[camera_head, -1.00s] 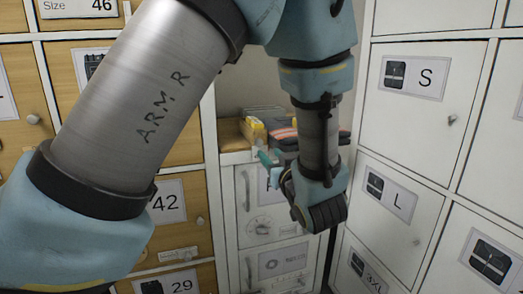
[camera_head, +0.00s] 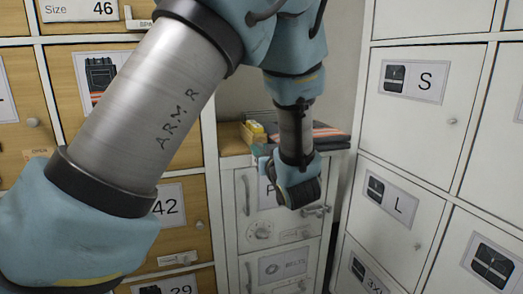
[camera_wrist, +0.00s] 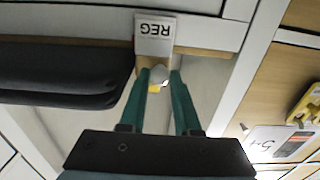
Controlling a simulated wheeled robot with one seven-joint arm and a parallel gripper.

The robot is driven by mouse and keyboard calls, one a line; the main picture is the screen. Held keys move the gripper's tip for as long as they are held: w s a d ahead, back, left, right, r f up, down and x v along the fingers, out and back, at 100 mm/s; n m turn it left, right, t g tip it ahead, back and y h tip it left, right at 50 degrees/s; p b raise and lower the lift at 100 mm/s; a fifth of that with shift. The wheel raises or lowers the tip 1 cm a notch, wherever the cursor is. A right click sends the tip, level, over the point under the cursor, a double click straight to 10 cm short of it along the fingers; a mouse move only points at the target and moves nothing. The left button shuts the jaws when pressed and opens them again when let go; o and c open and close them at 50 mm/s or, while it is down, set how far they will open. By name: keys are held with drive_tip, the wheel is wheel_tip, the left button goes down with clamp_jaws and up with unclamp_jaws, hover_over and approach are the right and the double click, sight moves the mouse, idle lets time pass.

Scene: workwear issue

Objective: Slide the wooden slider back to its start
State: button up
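In the wrist view my gripper (camera_wrist: 160,78) points at the edge of the cabinet top with its two teal fingers apart. Between and just beyond the fingertips is a small pale, rounded piece with a yellow patch, beside a tan wooden piece (camera_wrist: 147,64) under a card marked REG (camera_wrist: 155,35). The wooden piece may be the slider; I cannot tell for sure. Contact with the fingers is not clear. In the head view my gripper (camera_head: 264,168) is at the front of the narrow cabinet's top, mostly hidden by my wrist; the slider cannot be made out there.
Dark folded clothing (camera_wrist: 65,75) lies close beside the fingers; the pile (camera_head: 328,135) also shows in the head view. A yellow item (camera_head: 254,128) sits on the cabinet top. Wooden lockers (camera_head: 185,205) stand left, white lockers (camera_head: 415,130) right. The narrow cabinet has handles (camera_head: 245,190) below.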

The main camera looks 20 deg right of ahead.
clamp_jaws()
idle(1.1)
